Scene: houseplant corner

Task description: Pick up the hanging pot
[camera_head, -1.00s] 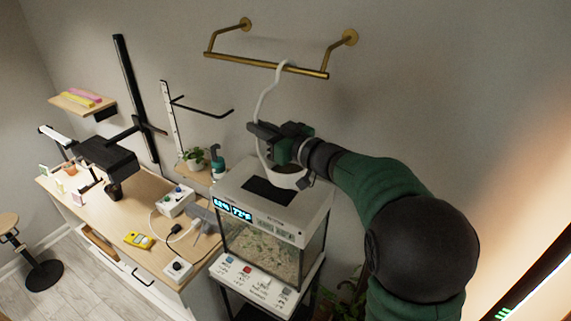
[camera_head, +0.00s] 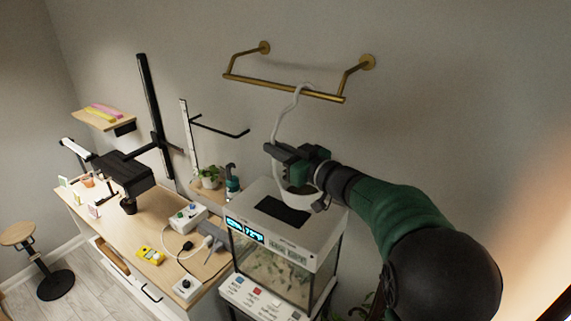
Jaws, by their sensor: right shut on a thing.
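The white hanging pot (camera_head: 298,201) hangs over the top of the terrarium, its white hanger (camera_head: 279,119) running up to the brass wall rail (camera_head: 290,89). The hanger's hook is still over the rail. My right gripper (camera_head: 283,152) comes in from the right and is shut on the hanging pot, around its hanger part above the bowl. The gripper and wrist hide part of the pot and hanger. My left gripper is not in view.
A glass terrarium with a white lid (camera_head: 328,226) stands right below the pot. A wooden bench (camera_head: 160,220) with sockets and a yellow device lies to the left. A black wall arm (camera_head: 222,128) sticks out left of the hanger.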

